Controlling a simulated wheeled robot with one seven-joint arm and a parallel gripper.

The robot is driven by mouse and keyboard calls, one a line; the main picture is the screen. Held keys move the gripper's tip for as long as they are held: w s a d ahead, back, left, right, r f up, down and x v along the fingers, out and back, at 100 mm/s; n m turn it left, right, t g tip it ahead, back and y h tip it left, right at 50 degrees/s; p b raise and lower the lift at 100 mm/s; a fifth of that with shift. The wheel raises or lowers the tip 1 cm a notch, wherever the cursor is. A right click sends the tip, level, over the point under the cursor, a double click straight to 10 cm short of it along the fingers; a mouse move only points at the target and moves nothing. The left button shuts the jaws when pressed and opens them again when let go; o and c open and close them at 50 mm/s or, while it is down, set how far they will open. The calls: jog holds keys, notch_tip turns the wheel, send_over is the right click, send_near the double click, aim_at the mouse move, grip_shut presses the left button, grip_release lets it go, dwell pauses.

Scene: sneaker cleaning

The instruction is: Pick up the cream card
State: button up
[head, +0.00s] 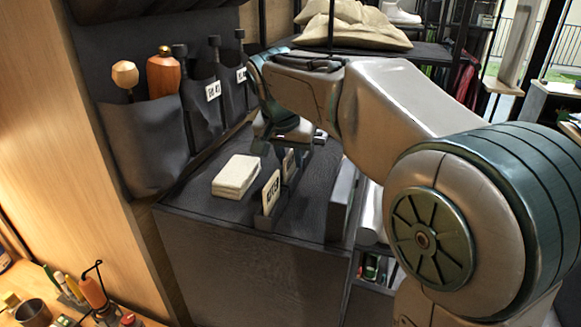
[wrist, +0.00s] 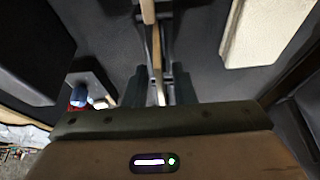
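A cream card (head: 271,192) with dark print stands upright in a dark holder on the black cabinet top. A second pale card (head: 288,163) stands behind it, partly hidden; I cannot tell which is the task's card. In the wrist view a pale card edge (wrist: 148,12) shows at the top, with a thin upright strip (wrist: 157,62) below it. My gripper (wrist: 158,88) is open, its dark fingers apart on either side of this thin strip. No contact is visible. In the head view my gripper is mostly hidden behind the cards and my arm.
A cream folded stack (head: 236,175) lies left of the cards; it also shows in the wrist view (wrist: 268,30). A raised dark block (head: 342,200) stands to the right. A grey pocket organiser (head: 145,140) with brushes hangs on the left. A shelf with tan sacks (head: 350,30) is behind.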

grip_shut()
jog(key=shift+r, duration=0.1)
jog(key=shift+r, duration=0.5)
jog(key=r, duration=0.1)
jog(key=r+b, duration=0.1)
jog(key=r, duration=0.1)
jog(key=shift+w+d, duration=0.1)
jog(key=shift+d, duration=0.1)
jog(key=w+d+r, duration=0.4)
jog(key=d+r, duration=0.2)
jog(key=d, duration=0.4)
jog(key=shift+d+r, duration=0.25)
jog(key=shift+r, duration=0.15)
